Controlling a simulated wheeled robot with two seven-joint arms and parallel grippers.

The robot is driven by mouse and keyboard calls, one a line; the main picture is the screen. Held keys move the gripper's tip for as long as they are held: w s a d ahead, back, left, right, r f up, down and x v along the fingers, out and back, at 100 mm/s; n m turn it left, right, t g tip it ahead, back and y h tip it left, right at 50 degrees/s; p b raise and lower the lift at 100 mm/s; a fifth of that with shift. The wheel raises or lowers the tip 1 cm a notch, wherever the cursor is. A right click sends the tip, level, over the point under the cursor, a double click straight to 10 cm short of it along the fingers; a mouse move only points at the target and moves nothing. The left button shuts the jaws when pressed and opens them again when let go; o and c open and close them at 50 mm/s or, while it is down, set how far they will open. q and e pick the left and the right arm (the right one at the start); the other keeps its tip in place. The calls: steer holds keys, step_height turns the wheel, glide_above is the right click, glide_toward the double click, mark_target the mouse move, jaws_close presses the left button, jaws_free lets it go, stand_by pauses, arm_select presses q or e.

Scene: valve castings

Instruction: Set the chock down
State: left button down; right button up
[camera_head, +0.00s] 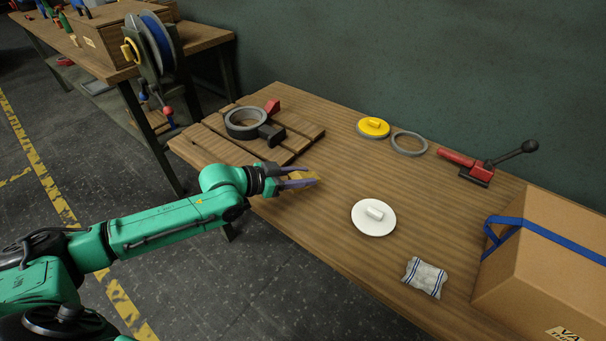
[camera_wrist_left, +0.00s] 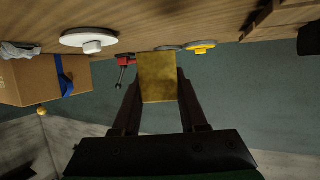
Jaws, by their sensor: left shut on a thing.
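My left gripper (camera_head: 298,178) is shut on the chock, a small yellow-brown block (camera_head: 306,177). In the left wrist view the chock (camera_wrist_left: 157,78) shows as a square brown face between the two fingers (camera_wrist_left: 158,100). In the head view the gripper and chock are over the near left edge of the wooden table (camera_head: 330,130), right of the slatted pallet. The fingers partly hide the chock. I cannot tell whether the chock touches the tabletop. My right gripper is not in view.
A dark ring-shaped casting (camera_head: 243,122) and a red block (camera_head: 272,107) sit on the slatted pallet (camera_head: 205,150).

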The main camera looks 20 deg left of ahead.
mark_target(302, 202)
arm_select(q)
step_height(302, 202, down, 5)
steer(key=b, duration=0.4)
steer(key=shift+f, duration=0.2)
steer(key=shift+d+f+b, duration=0.1)
steer(key=shift+f+b, duration=0.35)
steer(key=shift+f, duration=0.05)
steer(key=shift+f, duration=0.2)
steer(key=shift+c, duration=1.8)
jaws_free()
steer(key=shift+s, duration=0.1)
